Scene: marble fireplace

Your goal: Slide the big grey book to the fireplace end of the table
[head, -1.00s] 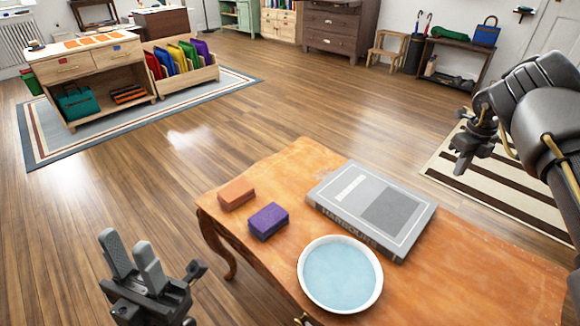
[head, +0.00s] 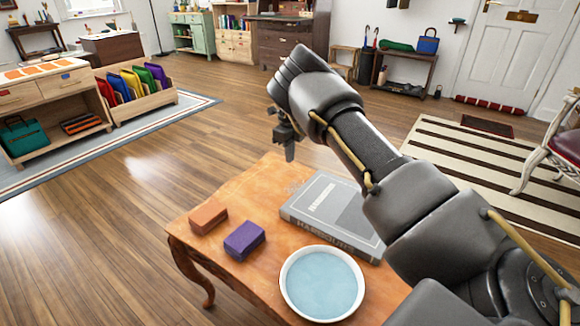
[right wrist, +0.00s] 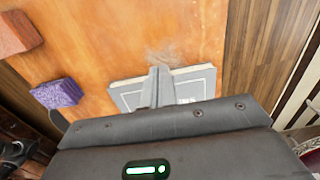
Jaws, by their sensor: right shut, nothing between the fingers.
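The big grey book (head: 322,208) lies flat on the orange-brown wooden table (head: 262,182); my right arm hides its right part in the head view. My right gripper (head: 289,155) is shut and empty, pointing down around the book's far edge. In the right wrist view the shut fingers (right wrist: 159,72) overlap the book (right wrist: 190,86), whose cover shows on both sides of them. I cannot tell whether they touch it. My left gripper is out of the head view.
An orange block (head: 208,216) and a purple block (head: 244,239) lie left of the book. A white bowl of pale blue contents (head: 322,283) stands close to its near side. A striped rug (head: 455,160) lies on the floor beyond. No fireplace shows.

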